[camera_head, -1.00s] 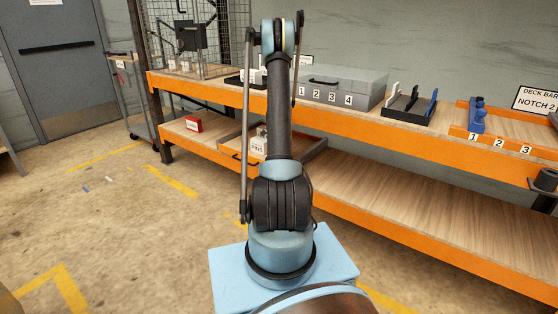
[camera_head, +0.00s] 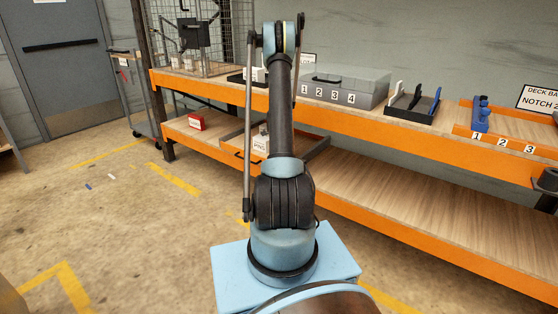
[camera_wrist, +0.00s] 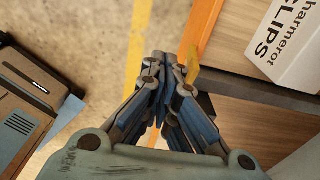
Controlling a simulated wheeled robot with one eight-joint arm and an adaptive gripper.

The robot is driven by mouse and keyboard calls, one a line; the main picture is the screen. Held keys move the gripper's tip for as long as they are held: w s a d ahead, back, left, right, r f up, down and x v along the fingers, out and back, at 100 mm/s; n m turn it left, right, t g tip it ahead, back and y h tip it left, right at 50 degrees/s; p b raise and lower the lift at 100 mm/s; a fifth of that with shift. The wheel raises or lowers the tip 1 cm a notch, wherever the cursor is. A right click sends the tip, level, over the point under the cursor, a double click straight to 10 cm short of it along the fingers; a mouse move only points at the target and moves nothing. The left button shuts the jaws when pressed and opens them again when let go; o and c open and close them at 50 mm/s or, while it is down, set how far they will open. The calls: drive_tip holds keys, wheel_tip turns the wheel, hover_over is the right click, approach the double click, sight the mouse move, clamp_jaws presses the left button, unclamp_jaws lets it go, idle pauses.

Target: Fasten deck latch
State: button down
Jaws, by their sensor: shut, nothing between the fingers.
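A sign reading "DECK BAR NOTCH 2" (camera_head: 540,99) stands at the right end of the bench. Below it lies an orange-edged wooden deck with a front rail marked 1, 2, 3 (camera_head: 502,143). A blue upright piece (camera_head: 481,115) stands at its left, behind the number 1. I cannot tell which part is the latch. My gripper (camera_wrist: 167,68) shows in the wrist view with its blue-grey fingers together and empty, above the floor beside an orange shelf edge. In the head view my gripper is hidden behind my upright arm. The deck does not show in the wrist view.
A grey case marked 1 to 4 (camera_head: 345,86) and a black rack (camera_head: 409,107) stand on the bench left of the deck. A white clips box (camera_wrist: 288,45) is close right of my gripper. A brown and grey object (camera_wrist: 30,115) is at left. The floor (camera_head: 130,230) is open at left.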

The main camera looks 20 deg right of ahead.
drive_tip(key=shift+w+a+f, duration=0.15)
drive_tip(key=shift+w+f, duration=0.05)
drive_tip(key=shift+f, duration=0.25)
idle(0.3)
idle(0.3)
drive_tip(key=w+a+r, duration=0.4)
drive_tip(key=w+r, duration=0.2)
drive_tip(key=r, duration=0.4)
drive_tip(key=shift+w+a, duration=0.4)
drive_tip(key=shift+r, duration=0.15)
